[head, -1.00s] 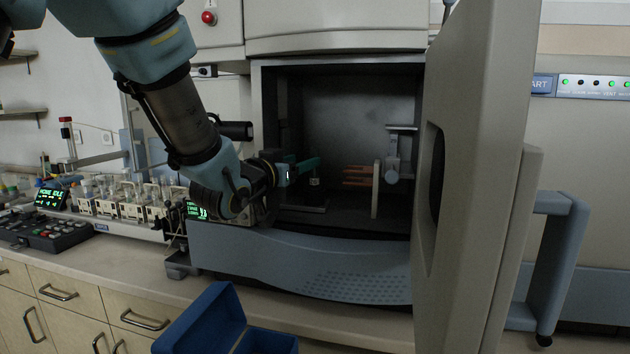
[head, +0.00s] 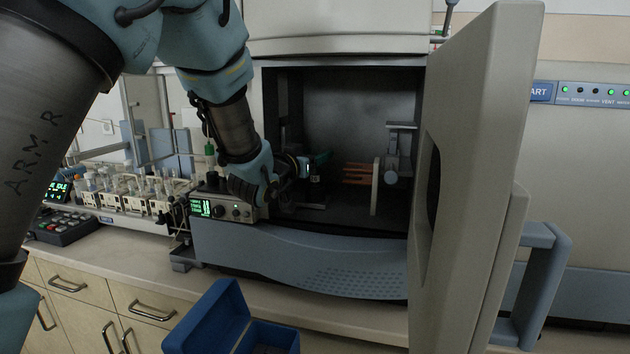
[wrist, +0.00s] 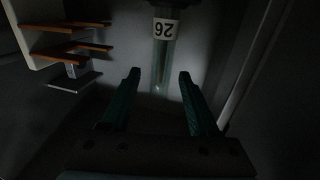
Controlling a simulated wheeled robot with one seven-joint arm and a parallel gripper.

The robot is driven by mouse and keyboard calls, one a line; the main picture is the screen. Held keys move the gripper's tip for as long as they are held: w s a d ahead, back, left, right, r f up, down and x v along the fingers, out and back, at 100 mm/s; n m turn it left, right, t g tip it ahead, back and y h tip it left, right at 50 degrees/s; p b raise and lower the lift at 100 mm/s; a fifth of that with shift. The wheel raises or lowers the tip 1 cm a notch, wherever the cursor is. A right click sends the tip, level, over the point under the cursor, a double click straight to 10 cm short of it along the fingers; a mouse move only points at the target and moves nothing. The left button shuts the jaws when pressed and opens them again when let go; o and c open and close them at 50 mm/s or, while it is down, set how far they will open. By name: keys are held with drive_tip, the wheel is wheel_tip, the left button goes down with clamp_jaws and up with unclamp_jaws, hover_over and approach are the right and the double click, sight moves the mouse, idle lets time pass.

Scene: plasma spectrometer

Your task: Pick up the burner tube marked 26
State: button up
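The burner tube marked 26 (wrist: 162,60) shows in the wrist view as a clear tube with a white label, whose number appears upside down. It is ahead of my gripper (wrist: 158,90), lined up with the gap between the fingers, and its upper part runs out of the picture. The two green fingers are apart with nothing between them. In the head view my gripper (head: 318,160) is inside the open instrument chamber (head: 360,110). The tube's label shows only as a small pale spot there, too small to read.
Copper-coloured prongs (wrist: 70,45) on a pale mount are at the left of the wrist view. The open chamber door (head: 465,180) stands right of the opening. A blue open box (head: 215,320) is below, in front of the counter.

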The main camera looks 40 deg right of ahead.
clamp_jaws()
idle(0.7)
